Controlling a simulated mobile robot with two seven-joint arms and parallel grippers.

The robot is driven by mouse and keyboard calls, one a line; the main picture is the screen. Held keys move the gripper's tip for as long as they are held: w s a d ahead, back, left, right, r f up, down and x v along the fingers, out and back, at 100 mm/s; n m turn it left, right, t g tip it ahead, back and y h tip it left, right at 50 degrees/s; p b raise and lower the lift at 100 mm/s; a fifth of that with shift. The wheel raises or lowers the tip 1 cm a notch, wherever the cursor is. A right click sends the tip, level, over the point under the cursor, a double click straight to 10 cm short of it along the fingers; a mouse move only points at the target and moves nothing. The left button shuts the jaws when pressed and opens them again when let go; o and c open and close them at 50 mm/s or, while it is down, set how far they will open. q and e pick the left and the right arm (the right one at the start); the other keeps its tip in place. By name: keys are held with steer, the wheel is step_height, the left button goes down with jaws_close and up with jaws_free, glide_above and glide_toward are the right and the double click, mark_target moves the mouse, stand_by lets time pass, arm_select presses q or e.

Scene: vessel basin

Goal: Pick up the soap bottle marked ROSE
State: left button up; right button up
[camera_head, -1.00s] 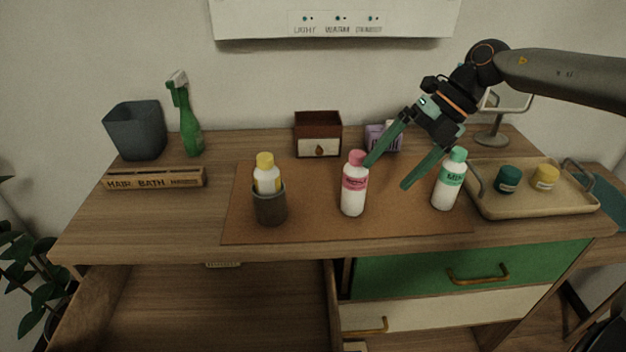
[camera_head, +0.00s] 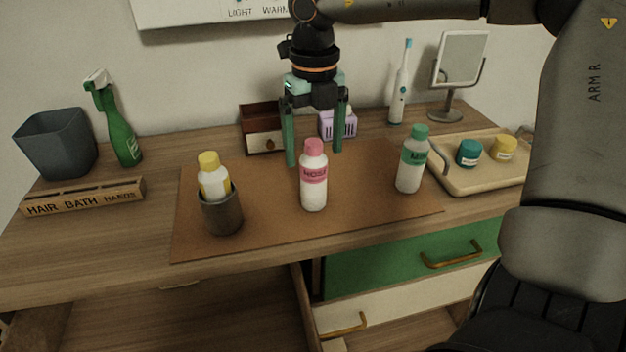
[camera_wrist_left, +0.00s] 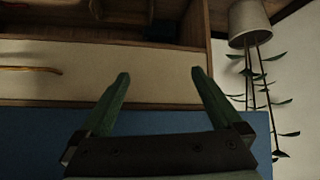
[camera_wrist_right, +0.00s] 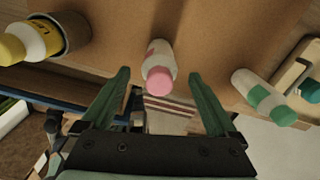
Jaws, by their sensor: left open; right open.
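The soap bottle marked ROSE (camera_head: 314,185) is white with a pink cap and pink label. It stands upright on the brown mat (camera_head: 270,225). My right gripper (camera_head: 315,158) is open and points down, its fingertips either side of the bottle's cap in the head view. In the right wrist view, the ROSE bottle (camera_wrist_right: 159,58) shows between the open fingers (camera_wrist_right: 158,74), with its cap toward the camera. Nothing is gripped, and I cannot tell the exact depth gap. My left gripper (camera_wrist_left: 160,75) is open and empty, seen only in the left wrist view.
A green-capped bottle marked MIN (camera_head: 411,165) stands to the right. A yellow-capped bottle (camera_head: 213,180) sits in a dark cup (camera_head: 222,213) to the left. A small drawer box (camera_head: 263,130) and purple item (camera_head: 338,124) stand behind. A tray (camera_head: 470,185) with two jars is at right.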

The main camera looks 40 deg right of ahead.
mark_target(314, 169)
step_height(314, 169, down, 5)
steer(key=shift+f+b, duration=0.15)
steer(key=shift+b, duration=0.15)
jaws_close()
stand_by(0.7)
